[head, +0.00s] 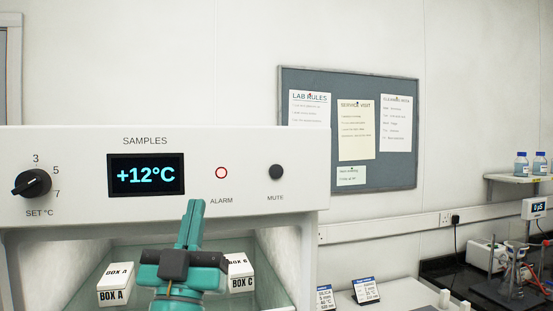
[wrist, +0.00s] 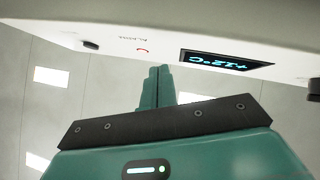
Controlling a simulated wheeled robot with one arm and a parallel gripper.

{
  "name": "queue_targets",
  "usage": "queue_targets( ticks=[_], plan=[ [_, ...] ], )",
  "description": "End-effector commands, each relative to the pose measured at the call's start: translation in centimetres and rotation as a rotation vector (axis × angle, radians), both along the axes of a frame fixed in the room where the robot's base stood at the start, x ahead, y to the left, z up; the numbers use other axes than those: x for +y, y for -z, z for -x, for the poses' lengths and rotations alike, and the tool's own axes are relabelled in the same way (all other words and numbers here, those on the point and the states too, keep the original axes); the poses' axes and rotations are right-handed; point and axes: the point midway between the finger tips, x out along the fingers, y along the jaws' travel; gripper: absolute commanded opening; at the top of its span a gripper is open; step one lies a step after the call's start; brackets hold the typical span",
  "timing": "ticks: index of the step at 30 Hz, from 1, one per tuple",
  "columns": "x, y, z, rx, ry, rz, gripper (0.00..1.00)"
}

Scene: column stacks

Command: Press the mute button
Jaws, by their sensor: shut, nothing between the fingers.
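The mute button (head: 276,172) is a dark round knob at the right of the white panel (head: 240,199), above the word MUTE. In the wrist view it shows as a small dark knob (wrist: 90,45) at the upper left. My teal gripper (head: 195,205) is shut and empty, with its fingers pointing up. In the head view its tips are at the panel's lower edge, left of and below the button. In the wrist view the shut fingertips (wrist: 158,70) are below the panel and apart from the button.
The panel also carries a display (head: 146,175) reading +12°C, a red-ringed alarm lamp (head: 221,173) and a SET °C dial (head: 32,184). A noticeboard (head: 270,95) hangs behind.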

Motion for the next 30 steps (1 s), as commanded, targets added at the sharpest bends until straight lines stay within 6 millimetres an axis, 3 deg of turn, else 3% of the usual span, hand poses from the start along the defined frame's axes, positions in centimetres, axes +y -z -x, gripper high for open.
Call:
queue_targets(
  ticks=[1,3,6,10,15,30],
  plan=[
    [-1.5,-4.1,1.1,0.035,0.011,-0.081,0.00],
    [-4.2,-7.3,2.1,0.112,0.033,-0.208,0.00],
    [-8.2,-9.0,2.9,0.245,0.058,-0.389,0.00],
    [-12.1,-8.2,3.6,0.397,0.076,-0.583,0.00],
    [-14.5,-6.3,4.1,0.523,0.084,-0.727,0.00],
    [-14.9,-5.7,4.0,0.552,0.086,-0.760,0.00]
  ],
)
